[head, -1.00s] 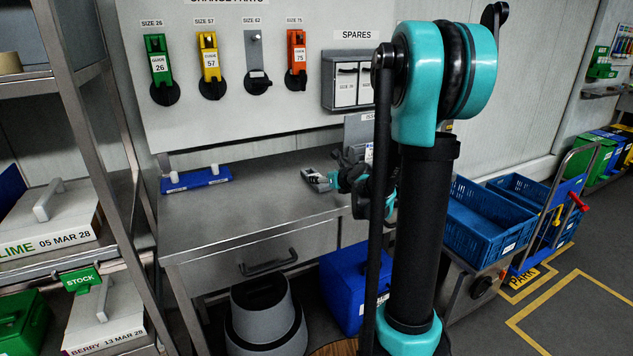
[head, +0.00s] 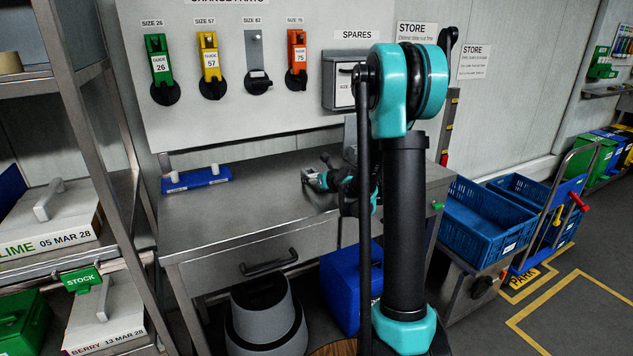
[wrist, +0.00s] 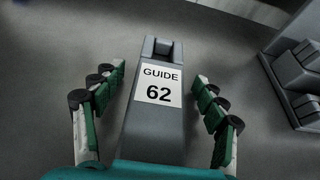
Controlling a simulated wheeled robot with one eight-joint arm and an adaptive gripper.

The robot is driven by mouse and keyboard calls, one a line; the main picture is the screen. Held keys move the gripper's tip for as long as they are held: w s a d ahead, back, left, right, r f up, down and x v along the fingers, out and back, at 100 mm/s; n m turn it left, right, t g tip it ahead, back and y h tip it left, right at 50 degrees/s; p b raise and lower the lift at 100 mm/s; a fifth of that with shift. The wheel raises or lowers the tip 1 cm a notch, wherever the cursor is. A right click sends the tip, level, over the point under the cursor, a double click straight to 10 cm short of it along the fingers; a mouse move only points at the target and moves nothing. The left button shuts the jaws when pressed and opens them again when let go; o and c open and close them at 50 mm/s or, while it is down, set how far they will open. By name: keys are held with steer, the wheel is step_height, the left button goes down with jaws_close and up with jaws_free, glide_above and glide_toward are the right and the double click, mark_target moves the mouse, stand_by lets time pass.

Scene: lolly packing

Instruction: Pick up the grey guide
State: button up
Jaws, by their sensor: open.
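The grey guide (wrist: 158,130), with a white label reading "GUIDE 62", lies on the grey bench top. In the wrist view it runs lengthwise between the two green-padded fingers of my gripper (wrist: 158,80). The fingers are spread, one on each side, with a visible gap to the guide. Its near end is hidden behind my gripper's teal body. In the head view my gripper (head: 311,178) is low over the bench, and the guide is hard to make out there.
A dark grey stepped object (wrist: 297,75) stands right of the guide in the wrist view. A blue block with white pegs (head: 196,179) sits on the bench's left. Green, yellow and orange guides hang on the board behind. The bench (head: 240,215) is clear at front left.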

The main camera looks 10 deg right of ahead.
steer(key=shift+c, duration=0.3)
steer(key=c, duration=1.3)
step_height(320, 180, up, 20)
steer(key=shift+r, duration=0.1)
